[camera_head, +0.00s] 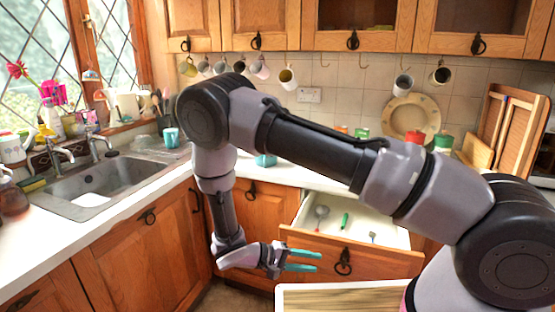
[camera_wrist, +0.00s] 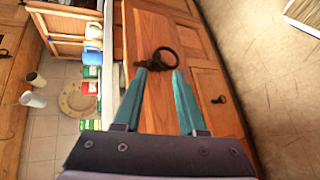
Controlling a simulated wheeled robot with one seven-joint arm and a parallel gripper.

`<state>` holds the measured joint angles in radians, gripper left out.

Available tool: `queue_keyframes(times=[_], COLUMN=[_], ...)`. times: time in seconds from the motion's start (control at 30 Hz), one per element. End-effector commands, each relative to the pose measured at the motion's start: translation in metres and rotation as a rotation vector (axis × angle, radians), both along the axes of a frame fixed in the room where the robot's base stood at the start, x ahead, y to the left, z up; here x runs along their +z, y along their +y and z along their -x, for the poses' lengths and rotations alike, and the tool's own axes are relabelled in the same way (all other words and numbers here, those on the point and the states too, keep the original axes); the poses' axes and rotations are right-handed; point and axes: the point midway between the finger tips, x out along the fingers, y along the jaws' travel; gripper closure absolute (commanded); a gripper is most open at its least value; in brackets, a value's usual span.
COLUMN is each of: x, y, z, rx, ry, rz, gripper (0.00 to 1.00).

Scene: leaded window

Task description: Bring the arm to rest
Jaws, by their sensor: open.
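My gripper (camera_head: 303,261) is in front of the open wooden drawer (camera_head: 300,238), low and a little to its left. Its two teal fingers are apart and nothing is between them. In the wrist view my gripper (camera_wrist: 160,78) points along the drawer front (camera_wrist: 150,35), with the dark ring handle (camera_wrist: 165,57) just beyond the fingertips. I cannot tell whether the fingers touch the drawer front. My arm is bent, with its elbow raised over the counter.
The drawer holds a spoon-like utensil (camera_head: 321,213), a green item (camera_head: 345,220) and a small fork-like utensil (camera_head: 373,236). A sink (camera_head: 115,180) is at left. Mugs (camera_head: 288,78) hang under the wall cabinets. A wooden-topped surface with a white rim (camera_head: 340,300) is at the bottom.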

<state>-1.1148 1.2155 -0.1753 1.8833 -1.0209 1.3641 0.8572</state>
Motion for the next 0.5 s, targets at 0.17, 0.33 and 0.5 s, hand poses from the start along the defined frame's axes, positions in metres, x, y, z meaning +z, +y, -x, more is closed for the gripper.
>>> queue_keyframes(times=[0.17,0.33,0.5], x=[0.068,0.131,0.194], y=[0.000,-0.008,-0.025], z=[-0.017,-0.028,-0.035], rx=[-0.177,-0.307,-0.401], ry=[0.043,0.064,0.054], rz=[-0.209,-0.414,-0.627], gripper=[0.60,0.60,0.60])
